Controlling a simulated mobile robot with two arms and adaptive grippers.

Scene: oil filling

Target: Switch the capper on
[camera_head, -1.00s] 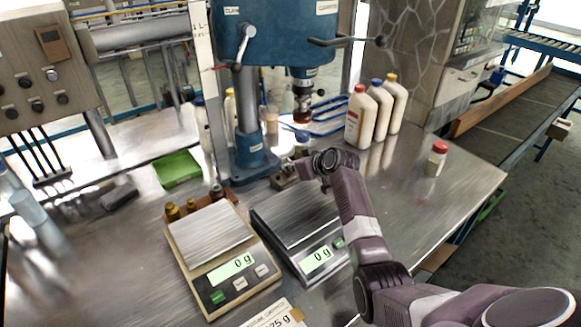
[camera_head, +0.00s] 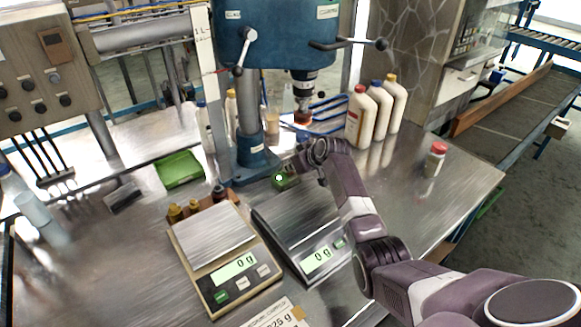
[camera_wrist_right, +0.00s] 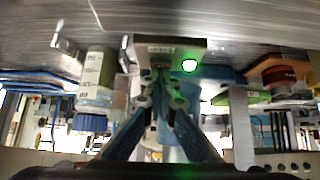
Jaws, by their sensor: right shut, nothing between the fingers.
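The capper (camera_head: 276,40) is a blue column machine with lever handles, standing at the back middle of the steel table. A small switch box (camera_head: 287,183) sits by its base, with a lit green lamp (camera_head: 280,178). In the right wrist view, which looks upside down, the labelled box (camera_wrist_right: 168,48) and glowing green lamp (camera_wrist_right: 190,65) are just ahead of the fingers. My right gripper (camera_head: 294,169) is shut and empty, its fingertips (camera_wrist_right: 164,78) close to the box; I cannot tell whether they touch it. My left gripper is not in view.
Two scales (camera_head: 216,299) (camera_head: 318,276) reading 0 g stand in front of the box. Several white bottles (camera_head: 361,118) stand behind my right arm. A green tray (camera_head: 180,169) lies to the left. A red-capped jar (camera_head: 436,160) stands on the right, with bare table around it.

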